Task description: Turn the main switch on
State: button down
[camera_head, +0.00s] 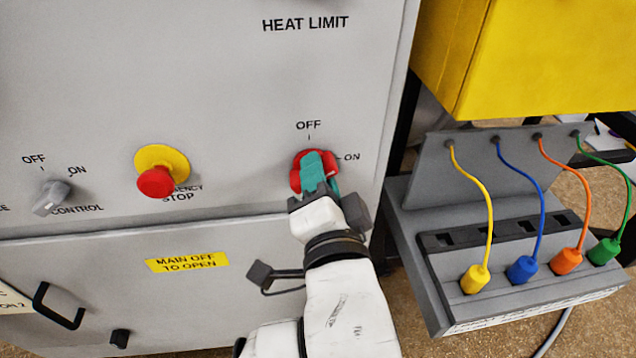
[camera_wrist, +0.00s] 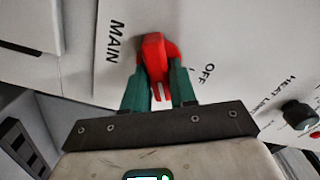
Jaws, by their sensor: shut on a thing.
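The main switch is a red rotary knob (camera_head: 298,172) at the lower right of the grey panel, with OFF marked above it and ON to its right. In the wrist view the red knob (camera_wrist: 154,56) stands between the teal fingers, beside the words MAIN and OFF. My gripper (camera_head: 318,172) is shut on the knob's handle and hides much of it in the head view; it also shows in the wrist view (camera_wrist: 158,82). The handle's exact angle against the marks is hard to tell.
A red emergency stop button (camera_head: 155,182) on a yellow base and a control knob (camera_head: 50,198) sit left on the panel. Below is a door with a black handle (camera_head: 58,306). At right stand a grey rack (camera_head: 430,190) with coloured plugs and a yellow box (camera_head: 540,60).

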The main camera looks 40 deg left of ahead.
jog(key=m, duration=0.2)
jog(key=m+b, duration=0.1)
jog(key=m, duration=0.1)
jog(key=m+b, duration=0.1)
jog(key=shift+w+d+f+m, duration=0.1)
jog(key=shift+f+m, duration=0.2)
jog(key=shift+m, duration=0.4)
jog(key=c, duration=1)
grip_release()
jog(key=b+v, duration=0.1)
jog(key=v, duration=0.9)
jog(key=shift+s+d, duration=0.25)
jog(key=shift+s, duration=0.1)
